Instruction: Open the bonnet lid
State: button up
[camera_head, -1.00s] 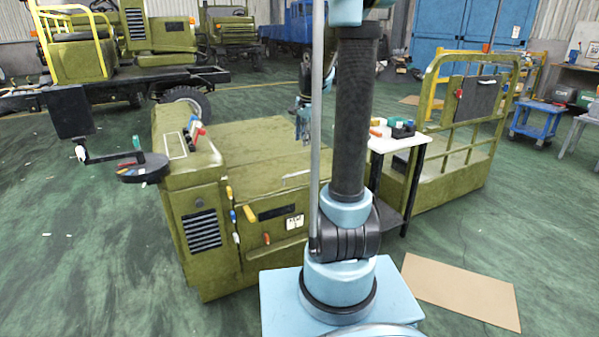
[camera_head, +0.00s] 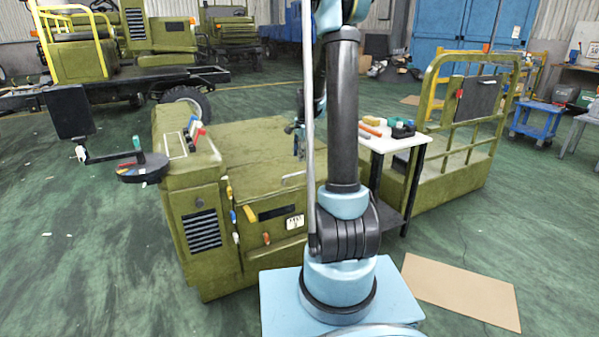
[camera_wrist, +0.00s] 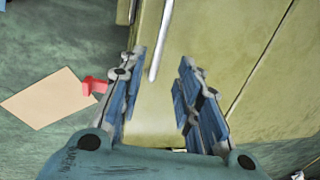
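The bonnet lid (camera_head: 245,150) is the flat olive-green top of the vehicle, and it lies level. A thin pale metal bar handle (camera_head: 293,178) shows on it in the head view, partly hidden behind my arm. In the wrist view the handle (camera_wrist: 161,40) runs down from the top edge over the green surface (camera_wrist: 215,50). My gripper (camera_wrist: 160,75) is open, with its blue-grey fingers on either side of the handle's near end in the picture. Whether the handle lies between them in depth, I cannot tell. In the head view my gripper (camera_head: 299,140) hangs over the lid, partly hidden.
A control panel with coloured levers (camera_head: 192,135) stands at the lid's left. A white-topped stand (camera_head: 400,140) with small items is at right, before a railed platform (camera_head: 470,130). A tan sheet (camera_head: 460,290) lies on the floor. A red part (camera_wrist: 93,86) shows in the wrist view.

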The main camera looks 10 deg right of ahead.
aim_at(299, 173)
jog(key=f, duration=0.3)
jog(key=w+f, duration=0.1)
jog(key=f, duration=0.4)
jog(key=shift+w+a+f, duration=0.3)
jog(key=shift+f, duration=0.1)
